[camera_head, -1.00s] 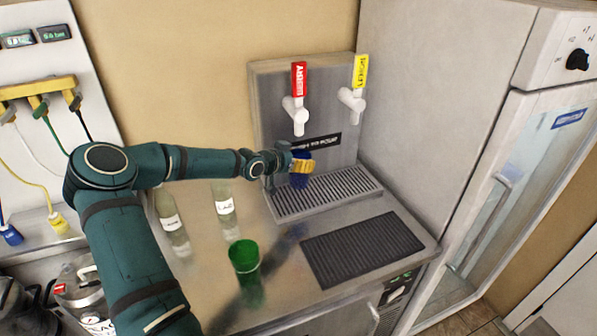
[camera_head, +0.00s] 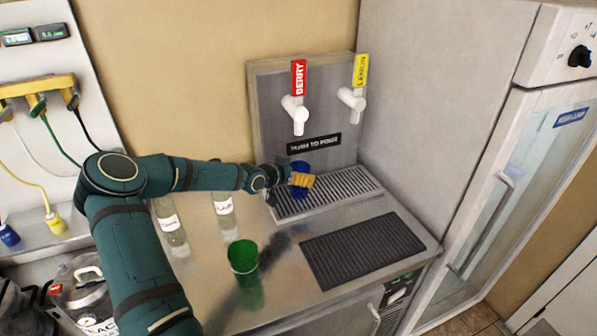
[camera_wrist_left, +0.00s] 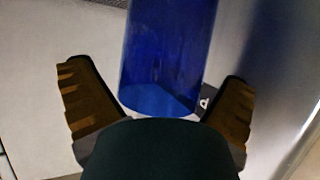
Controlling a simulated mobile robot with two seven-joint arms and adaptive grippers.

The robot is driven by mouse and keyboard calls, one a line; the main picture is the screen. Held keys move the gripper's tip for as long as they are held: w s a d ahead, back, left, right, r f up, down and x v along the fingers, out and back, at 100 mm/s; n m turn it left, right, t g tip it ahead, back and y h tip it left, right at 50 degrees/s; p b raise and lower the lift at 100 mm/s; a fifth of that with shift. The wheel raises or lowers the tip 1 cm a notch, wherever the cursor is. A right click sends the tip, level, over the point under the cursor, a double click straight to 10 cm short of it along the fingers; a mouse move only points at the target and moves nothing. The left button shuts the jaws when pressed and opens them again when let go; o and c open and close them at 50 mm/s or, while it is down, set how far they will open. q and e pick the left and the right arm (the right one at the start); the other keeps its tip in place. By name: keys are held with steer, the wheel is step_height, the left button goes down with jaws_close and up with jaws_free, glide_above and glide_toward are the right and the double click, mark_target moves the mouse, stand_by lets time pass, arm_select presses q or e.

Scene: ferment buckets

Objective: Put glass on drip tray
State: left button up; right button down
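A blue glass (camera_head: 299,165) is upright over the left part of the grated drip tray (camera_head: 345,188), below the red-handled tap. Its base appears to be at the grate; contact is hard to tell. My left gripper (camera_head: 302,180) is at the glass, its yellow fingers level with the glass's middle. In the left wrist view the blue glass (camera_wrist_left: 168,55) is between the two fingers of my left gripper (camera_wrist_left: 160,85), with a gap showing on each side, so the gripper looks open around it. My right gripper is out of view.
A green glass (camera_head: 243,257) stands on the counter in front. Two clear labelled bottles (camera_head: 170,222) (camera_head: 224,208) stand left of it. A dark ribbed mat (camera_head: 362,248) lies at right. Red (camera_head: 298,77) and yellow (camera_head: 361,70) tap handles rise above the tray.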

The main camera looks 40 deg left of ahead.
arm_select(q)
steer(key=shift+r, duration=0.1)
steer(key=shift+s+r, duration=0.1)
steer(key=shift+r, duration=0.05)
steer(key=d+p+v, duration=0.1)
steer(key=p+v, duration=0.3)
steer(key=v, duration=0.7)
steer(key=shift+s+a+r, duration=0.2)
steer(key=shift+s+a, duration=0.15)
steer(key=shift+a, duration=0.15)
steer(key=shift+f, duration=0.1)
